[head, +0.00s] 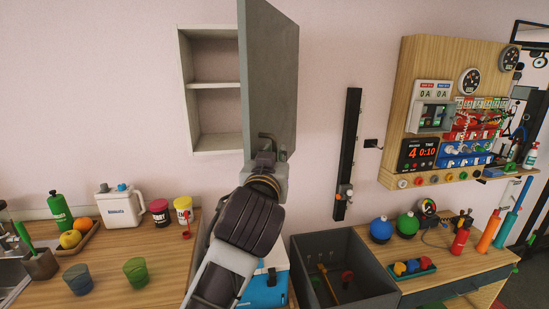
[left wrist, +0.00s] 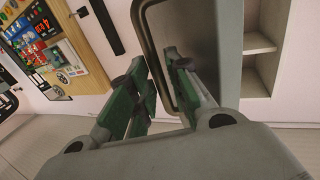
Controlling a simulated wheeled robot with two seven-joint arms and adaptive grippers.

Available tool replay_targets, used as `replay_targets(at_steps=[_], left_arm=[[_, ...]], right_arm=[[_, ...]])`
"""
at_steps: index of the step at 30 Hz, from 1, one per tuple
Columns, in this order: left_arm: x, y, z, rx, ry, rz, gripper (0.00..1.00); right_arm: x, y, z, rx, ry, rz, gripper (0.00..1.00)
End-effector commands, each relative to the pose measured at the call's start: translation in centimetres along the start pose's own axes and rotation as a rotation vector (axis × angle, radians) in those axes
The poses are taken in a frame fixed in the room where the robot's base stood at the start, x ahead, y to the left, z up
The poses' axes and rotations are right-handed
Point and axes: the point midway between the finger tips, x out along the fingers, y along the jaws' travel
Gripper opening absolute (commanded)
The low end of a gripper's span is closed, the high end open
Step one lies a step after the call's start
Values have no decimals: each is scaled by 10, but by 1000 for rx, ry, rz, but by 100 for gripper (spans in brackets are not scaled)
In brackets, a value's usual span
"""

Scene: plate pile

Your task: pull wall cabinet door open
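The wall cabinet (head: 182,98) hangs on the wall in the head view, with two shelves showing and nothing on them. Its grey door (head: 270,75) stands swung well out on the right side. A dark bar handle (head: 267,136) sits low on the door. My left gripper (head: 264,156) is at this handle. In the left wrist view the green-padded fingers (left wrist: 158,82) lie on either side of the handle bar (left wrist: 153,48) and appear closed on it. The door (left wrist: 205,40) and cabinet shelves (left wrist: 258,42) also show there. My right gripper is not in view.
Below is a wooden counter (head: 150,245) with cups, jars, a white jug (head: 122,208) and a fruit tray. A grey open bin (head: 342,290) and a blue-white box stand below the door. A wooden instrument panel (head: 420,70) hangs at right. The air left of the door is clear.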

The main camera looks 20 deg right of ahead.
Motion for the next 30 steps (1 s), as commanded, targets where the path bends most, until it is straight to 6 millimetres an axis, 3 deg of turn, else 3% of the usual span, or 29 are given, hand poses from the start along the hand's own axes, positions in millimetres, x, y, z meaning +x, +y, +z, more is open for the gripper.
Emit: replay_targets(at_steps=[18,30], left_arm=[[-59,0,0,-1,0,0,19],[-67,0,0,0,1,0,19]], right_arm=[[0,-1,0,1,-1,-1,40],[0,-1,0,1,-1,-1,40]])
